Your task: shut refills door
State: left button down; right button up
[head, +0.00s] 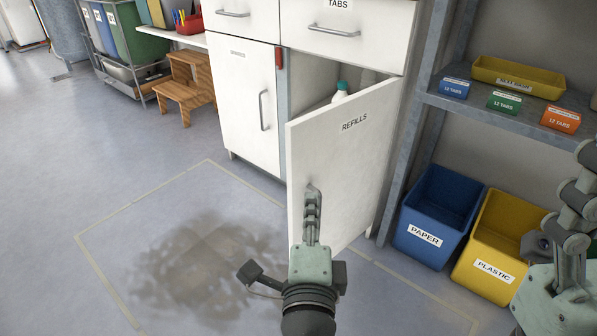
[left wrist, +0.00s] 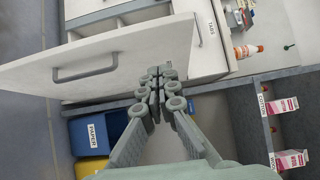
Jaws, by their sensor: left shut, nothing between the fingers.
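The refills door (head: 345,165), a white panel marked REFILLS, stands ajar on the lower right of the white cabinet, swung out toward me. A dark gap shows above its top edge. My left gripper (head: 312,190) is shut and empty, in front of the lower left part of the door's labelled face. I cannot tell whether it touches. In the left wrist view, its closed fingers (left wrist: 160,80) point toward a white panel with a grey bar handle, seen turned sideways. My right gripper (head: 580,185) is at the right edge, partly cut off; its fingers are unclear.
A bottle with a teal cap (head: 341,90) stands inside the cabinet behind the door. A blue PAPER bin (head: 428,215) and a yellow PLASTIC bin (head: 490,250) stand right of it, below a grey shelf (head: 500,108) with boxes. Floor to the left is open, with a dark stain.

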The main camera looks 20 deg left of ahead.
pick_arm(q)
send_near(298, 155)
jog(key=w+d, duration=0.2)
jog(key=w, duration=0.2)
jog(key=shift+w+a, duration=0.25)
jog(key=shift+a, duration=0.35)
jog(key=shift+w+a, duration=0.25)
jog(key=shift+a, duration=0.4)
jog(key=shift+w+a, duration=0.3)
jog(key=shift+a, duration=0.3)
